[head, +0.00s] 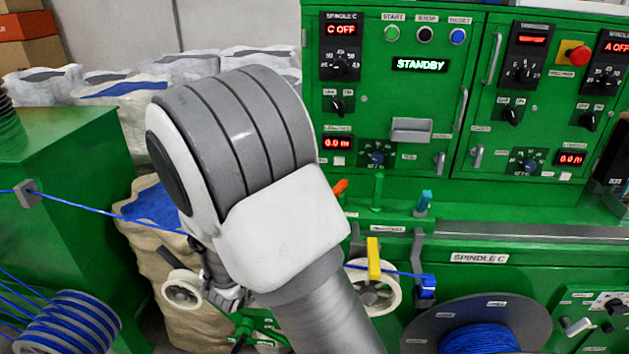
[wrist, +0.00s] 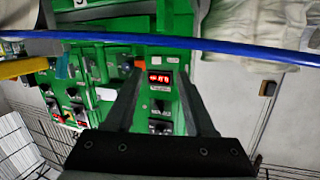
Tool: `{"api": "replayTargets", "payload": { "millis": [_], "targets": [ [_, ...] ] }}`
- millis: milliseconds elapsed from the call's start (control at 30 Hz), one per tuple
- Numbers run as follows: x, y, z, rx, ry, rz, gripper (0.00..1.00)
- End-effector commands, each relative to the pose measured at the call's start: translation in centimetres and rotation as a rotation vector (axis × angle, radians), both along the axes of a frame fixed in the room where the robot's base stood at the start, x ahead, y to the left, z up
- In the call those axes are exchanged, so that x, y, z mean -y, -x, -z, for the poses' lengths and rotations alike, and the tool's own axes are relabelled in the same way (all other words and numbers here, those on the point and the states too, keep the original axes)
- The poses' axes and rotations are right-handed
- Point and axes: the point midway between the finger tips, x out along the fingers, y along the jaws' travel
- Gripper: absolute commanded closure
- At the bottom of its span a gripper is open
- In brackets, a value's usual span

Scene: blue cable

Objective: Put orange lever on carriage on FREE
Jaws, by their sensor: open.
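The orange lever (head: 341,187) shows in the head view just right of my arm's white link, its lower part hidden by the link. A small orange patch (wrist: 140,63), probably the same lever, shows in the wrist view by the left fingertip. My gripper (wrist: 161,78) is open and empty, its two dark fingers spread in front of the green machine. In the head view my gripper is low behind my arm and mostly hidden. The carriage and any FREE marking cannot be made out. The blue cable (head: 150,222) runs behind my arm; it crosses the wrist view (wrist: 170,43) beyond the fingers.
A yellow lever (head: 374,258) and a teal lever (head: 424,202) stand right of my arm. The green control cabinet (head: 385,110) shows STANDBY. A blue cable spool (head: 478,336) is at lower right, a green housing (head: 60,150) at left. White sacks (head: 250,62) stand behind.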

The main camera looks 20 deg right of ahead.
Motion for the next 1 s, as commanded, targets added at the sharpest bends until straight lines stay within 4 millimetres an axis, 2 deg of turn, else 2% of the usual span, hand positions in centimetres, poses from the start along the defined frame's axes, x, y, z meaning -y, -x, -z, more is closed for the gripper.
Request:
{"api": "replayTargets", "payload": {
  "millis": [33, 200, 367, 567, 1000],
  "targets": [
    [0.2, 0.5, 0.5, 0.008, 0.053, 0.032, 0.45],
    [0.8, 1.9, 0.5, 0.039, 0.171, 0.112, 0.45],
    [1.5, 1.8, 0.4, 0.049, 0.202, 0.135, 0.45],
    [4.1, -0.3, 0.4, 0.049, 0.200, 0.136, 0.45],
    [11.3, -6.6, 0.3, 0.050, 0.199, 0.134, 0.45]
  ]
}}
